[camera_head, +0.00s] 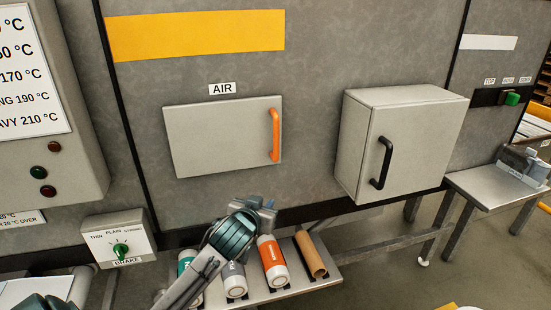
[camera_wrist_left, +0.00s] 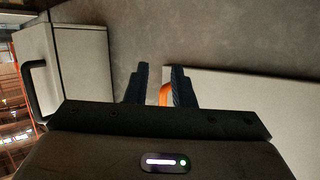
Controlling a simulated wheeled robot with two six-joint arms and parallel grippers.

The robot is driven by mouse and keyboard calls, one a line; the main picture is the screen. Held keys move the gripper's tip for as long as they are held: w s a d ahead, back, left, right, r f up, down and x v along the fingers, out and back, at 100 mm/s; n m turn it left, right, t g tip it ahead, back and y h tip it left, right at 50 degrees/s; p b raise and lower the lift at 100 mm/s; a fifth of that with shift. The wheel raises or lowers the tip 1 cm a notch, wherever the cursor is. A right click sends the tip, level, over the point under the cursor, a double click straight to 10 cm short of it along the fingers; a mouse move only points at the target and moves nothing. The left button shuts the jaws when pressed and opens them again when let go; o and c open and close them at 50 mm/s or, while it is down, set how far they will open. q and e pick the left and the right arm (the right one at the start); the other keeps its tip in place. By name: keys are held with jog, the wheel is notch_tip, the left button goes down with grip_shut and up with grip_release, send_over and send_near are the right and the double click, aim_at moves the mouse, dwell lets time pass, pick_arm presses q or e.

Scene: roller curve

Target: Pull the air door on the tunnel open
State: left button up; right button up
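The air door (camera_head: 222,135) is a flat pale panel on the grey tunnel wall, under an AIR label (camera_head: 222,88). It looks closed, flush with the wall. Its upright orange handle (camera_head: 275,135) is at the door's right side. My left gripper (camera_head: 262,204) is below the door's lower right corner, apart from the handle in the head view. In the left wrist view its two dark fingers (camera_wrist_left: 161,88) are spread, with part of the orange handle (camera_wrist_left: 164,95) showing between them. Contact with the handle cannot be told there. My right gripper is out of view.
A pale box with a black handle (camera_head: 382,163) juts from the wall to the right. A brake dial box (camera_head: 118,240) is at lower left.

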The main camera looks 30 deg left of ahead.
aim_at(275, 132)
pick_arm(q)
notch_tip(275, 132, up, 15)
jog(key=w+a+n+t+y, duration=0.1)
jog(key=w+a+t, duration=0.1)
jog(key=w+t, duration=0.15)
jog(key=p+x, duration=0.4)
jog(key=x, duration=0.5)
jog(key=shift+w+d, duration=0.1)
jog(key=shift+w, duration=0.35)
jog(key=shift+c, duration=0.2)
jog(key=shift+f, duration=0.1)
grip_shut()
